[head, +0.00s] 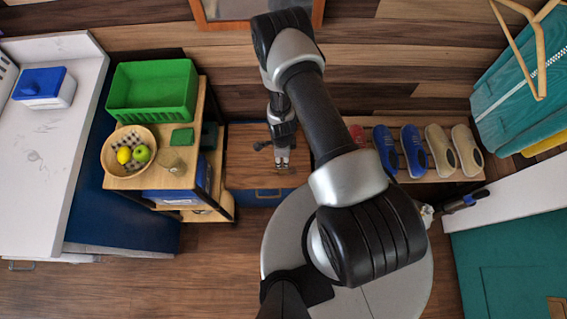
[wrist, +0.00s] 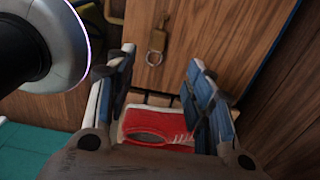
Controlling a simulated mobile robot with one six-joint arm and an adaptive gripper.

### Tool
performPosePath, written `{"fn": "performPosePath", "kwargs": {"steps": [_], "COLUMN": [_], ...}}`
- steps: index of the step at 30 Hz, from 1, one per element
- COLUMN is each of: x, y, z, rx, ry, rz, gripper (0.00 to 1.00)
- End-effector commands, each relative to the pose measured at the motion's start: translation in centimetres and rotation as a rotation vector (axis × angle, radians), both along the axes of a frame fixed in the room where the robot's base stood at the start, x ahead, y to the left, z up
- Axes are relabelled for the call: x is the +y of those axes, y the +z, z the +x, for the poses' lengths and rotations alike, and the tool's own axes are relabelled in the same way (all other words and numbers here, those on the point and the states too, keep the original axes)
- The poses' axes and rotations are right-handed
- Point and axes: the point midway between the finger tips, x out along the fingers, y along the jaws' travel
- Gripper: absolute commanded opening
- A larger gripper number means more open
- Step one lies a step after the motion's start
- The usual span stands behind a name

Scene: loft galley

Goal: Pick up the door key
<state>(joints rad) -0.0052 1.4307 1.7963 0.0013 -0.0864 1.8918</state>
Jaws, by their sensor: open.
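The door key (wrist: 157,40) lies on a wooden surface in the wrist view, with a brown tag and a small ring at one end. My gripper (wrist: 161,60) is open and empty. Its two blue-and-grey fingers point toward the key, which shows just past the fingertips, between their lines. I cannot tell the height left between them. In the head view my gripper (head: 283,167) is over the wooden top of a low cabinet (head: 245,165); I cannot make out the key there.
A red shoe (wrist: 155,125) shows between my fingers in the wrist view. In the head view, a shelf trolley (head: 125,183) with a fruit bowl (head: 107,158) and green crate (head: 152,90) stands left of the cabinet. Blue shoes (head: 413,150) and beige shoes stand right.

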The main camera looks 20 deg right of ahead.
Motion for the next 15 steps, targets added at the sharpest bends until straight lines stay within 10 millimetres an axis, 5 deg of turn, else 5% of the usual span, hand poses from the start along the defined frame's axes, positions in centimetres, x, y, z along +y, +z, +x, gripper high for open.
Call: {"fn": "performPosePath", "kwargs": {"steps": [9,15], "x": [0.0,0.0], "y": [-7.3,-9.4], "z": [-0.1,0.0], "rx": [0.001,0.001], "ry": [0.002,0.003], "rz": [0.0,0.0], "gripper": [0.48,0.48]}}
